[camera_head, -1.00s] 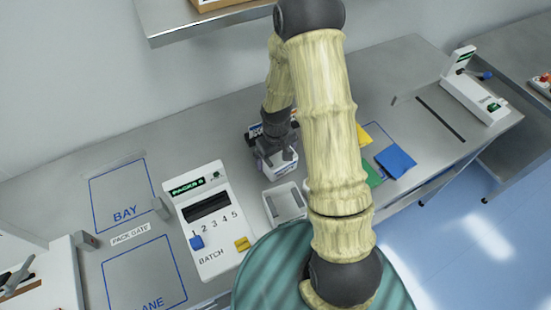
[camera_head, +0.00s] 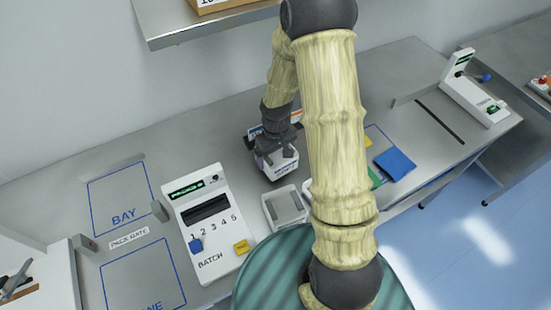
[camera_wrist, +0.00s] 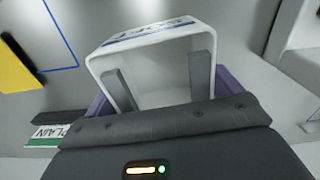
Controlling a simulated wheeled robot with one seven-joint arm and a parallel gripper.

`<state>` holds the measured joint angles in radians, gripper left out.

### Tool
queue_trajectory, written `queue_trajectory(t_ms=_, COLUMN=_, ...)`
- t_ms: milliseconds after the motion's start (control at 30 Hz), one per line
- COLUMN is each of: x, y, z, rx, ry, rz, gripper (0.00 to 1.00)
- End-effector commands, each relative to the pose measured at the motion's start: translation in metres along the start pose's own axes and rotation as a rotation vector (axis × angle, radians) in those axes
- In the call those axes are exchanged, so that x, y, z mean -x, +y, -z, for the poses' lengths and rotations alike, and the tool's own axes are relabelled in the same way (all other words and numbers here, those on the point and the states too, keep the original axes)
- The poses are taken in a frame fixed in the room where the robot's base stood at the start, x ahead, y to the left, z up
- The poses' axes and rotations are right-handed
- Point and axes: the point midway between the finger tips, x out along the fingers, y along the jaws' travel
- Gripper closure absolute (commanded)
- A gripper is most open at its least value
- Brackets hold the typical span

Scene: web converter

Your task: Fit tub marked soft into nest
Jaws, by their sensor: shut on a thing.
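My gripper (camera_head: 277,148) is shut on a white tub (camera_head: 284,167) above the back middle of the bench. A shallow white-rimmed tray (camera_head: 272,210) with a grey inside lies in front of the tub and may be the nest. My wrist hides part of the tub and what stands behind it.
A white batch panel (camera_head: 212,225) with a slot and numbers stands left of the tray. Blue-outlined bay (camera_head: 121,193) and lane areas lie farther left. Blue (camera_head: 395,163) and yellow flat pieces lie at right. A shelf (camera_head: 210,27) overhangs the back.

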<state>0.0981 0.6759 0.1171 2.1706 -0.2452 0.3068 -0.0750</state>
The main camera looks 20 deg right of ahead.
Motion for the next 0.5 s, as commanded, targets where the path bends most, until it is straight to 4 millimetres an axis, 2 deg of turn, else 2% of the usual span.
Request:
queue_trajectory(t_ms=300, x=0.055, y=0.000, z=0.001, rx=0.000, ry=0.005, rz=-0.001, gripper=0.33)
queue_trajectory(t_ms=500, x=0.073, y=0.000, z=0.001, rx=0.000, ry=0.002, rz=0.000, gripper=0.33)
